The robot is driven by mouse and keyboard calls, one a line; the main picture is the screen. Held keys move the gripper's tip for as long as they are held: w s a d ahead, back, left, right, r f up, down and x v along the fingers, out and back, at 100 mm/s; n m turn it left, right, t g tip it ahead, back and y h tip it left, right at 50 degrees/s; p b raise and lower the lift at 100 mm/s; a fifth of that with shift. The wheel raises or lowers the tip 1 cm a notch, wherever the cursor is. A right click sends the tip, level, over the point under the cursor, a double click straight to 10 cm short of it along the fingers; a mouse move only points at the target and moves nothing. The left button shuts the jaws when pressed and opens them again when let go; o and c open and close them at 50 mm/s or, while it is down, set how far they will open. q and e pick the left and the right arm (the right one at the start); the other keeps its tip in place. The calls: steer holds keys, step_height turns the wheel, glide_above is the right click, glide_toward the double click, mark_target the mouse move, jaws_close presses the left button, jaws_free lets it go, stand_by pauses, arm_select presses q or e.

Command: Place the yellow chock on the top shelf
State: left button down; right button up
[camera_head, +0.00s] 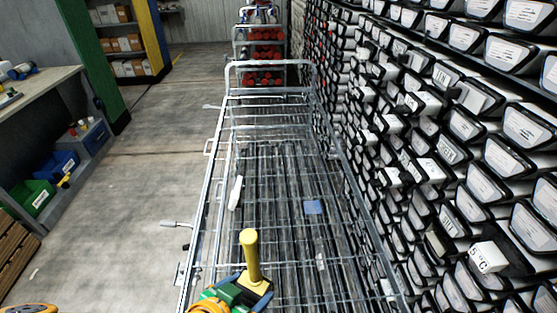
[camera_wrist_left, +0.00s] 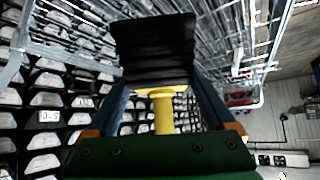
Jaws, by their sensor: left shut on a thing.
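The yellow chock (camera_head: 251,257) shows in the head view as an upright yellow stem with a wider top, at the bottom centre. My left gripper (camera_head: 256,287) is shut on it. In the left wrist view the yellow stem (camera_wrist_left: 163,112) stands between the two dark blue fingers (camera_wrist_left: 162,118), with a yellow plate and a ribbed black block (camera_wrist_left: 155,50) beyond it. In the head view its lower part is hidden by the gripper. The long wire-mesh rack (camera_head: 222,155) lies below and ahead of the gripper; I cannot tell which level is the top shelf. My right gripper is out of view.
A blue block (camera_head: 313,207) and a white object (camera_head: 235,193) are on the rack. A wall of labelled core liners (camera_head: 470,130) borders its right side. A workbench (camera_head: 40,85) with green and blue bins stands left. The floor (camera_head: 150,170) between is mostly clear.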

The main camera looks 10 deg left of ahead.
mark_target(238, 286)
arm_select(q)
steer(key=a, duration=0.1)
steer(key=m, duration=0.1)
steer(key=a+h, duration=0.1)
steer(key=shift+s+a+r+m+g, duration=0.15)
steer(key=shift+a+r+m+g, duration=0.1)
steer(key=shift+a+m+g, duration=0.05)
steer(key=shift+s+a+r+m+h, duration=0.15)
steer(key=shift+a+r+m+h, duration=0.1)
steer(key=shift+m+h, duration=0.2)
steer(key=w+a+f+b, duration=0.2)
steer(key=w+f, duration=0.1)
steer(key=w, duration=0.1)
steer(key=w+a+f+b, duration=0.2)
steer(key=w+f, duration=0.1)
steer(key=w+a+f+b, duration=0.2)
steer(key=w+b, duration=0.1)
steer(key=w, duration=0.1)
steer(key=shift+w+f, duration=0.35)
steer(key=shift+f, duration=0.05)
steer(key=shift+w+f, duration=0.2)
steer(key=shift+f, duration=0.1)
steer(key=f, duration=0.3)
steer(key=shift+w+a+f, duration=0.15)
steer(key=shift+w+f, duration=0.05)
steer(key=shift+s+f, duration=0.1)
jaws_free()
steer(key=shift+f, duration=0.1)
